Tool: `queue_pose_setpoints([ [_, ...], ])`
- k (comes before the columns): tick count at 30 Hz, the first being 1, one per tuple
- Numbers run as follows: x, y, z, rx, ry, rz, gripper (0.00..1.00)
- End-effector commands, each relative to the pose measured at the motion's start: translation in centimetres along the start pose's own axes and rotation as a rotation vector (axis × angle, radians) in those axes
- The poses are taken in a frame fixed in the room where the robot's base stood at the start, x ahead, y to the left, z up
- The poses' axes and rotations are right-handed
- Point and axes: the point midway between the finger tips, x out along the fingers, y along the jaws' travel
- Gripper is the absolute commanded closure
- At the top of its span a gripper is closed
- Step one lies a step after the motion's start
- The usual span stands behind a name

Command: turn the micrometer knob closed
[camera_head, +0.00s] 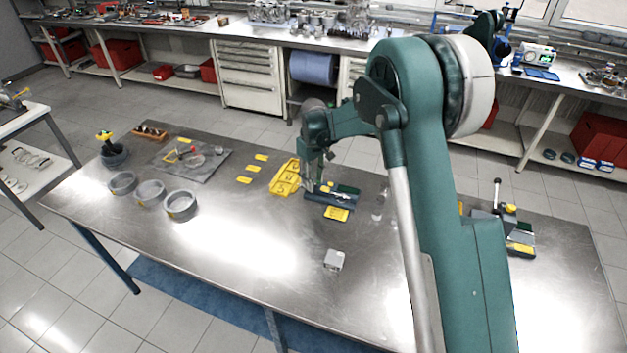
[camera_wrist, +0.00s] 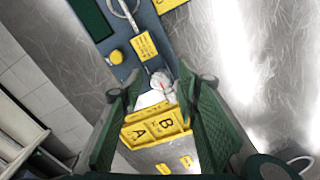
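In the wrist view, the micrometer's pale curved frame (camera_wrist: 122,10) shows at the top edge, partly cut off. Its shaft runs down to a whitish round knob (camera_wrist: 161,82) with a small red mark. My gripper (camera_wrist: 158,88) is open; one green finger is on each side of the knob, with gaps showing between. Whether either finger touches it I cannot tell. In the head view, my gripper (camera_head: 314,183) is low over the dark blue holder (camera_head: 345,199) on the steel table. The micrometer is too small to make out clearly there.
A yellow bin (camera_head: 285,178) marked A and B stands next to the holder; it also shows in the wrist view (camera_wrist: 155,130). A small grey block (camera_head: 334,260) stands in front.

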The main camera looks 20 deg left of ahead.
Motion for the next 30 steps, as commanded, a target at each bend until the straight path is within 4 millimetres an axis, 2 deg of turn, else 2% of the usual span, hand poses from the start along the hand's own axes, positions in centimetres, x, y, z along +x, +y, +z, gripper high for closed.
queue_pose_setpoints([
  [1, 0.00, 0.00, 0.00, 0.000, 0.000, 0.000, 0.68],
  [7, -0.01, 0.00, 0.00, 0.000, 0.000, 0.000, 0.94],
  [8, -0.01, 0.00, 0.00, 0.000, 0.000, 0.000, 0.95],
  [21, 0.12, -0.04, 0.00, 0.102, 0.000, 0.000, 0.95],
  [29, -0.02, -0.05, 0.00, 0.107, 0.000, 0.000, 0.95],
  [30, -0.02, -0.05, -0.01, 0.107, 0.000, 0.000, 0.80],
])
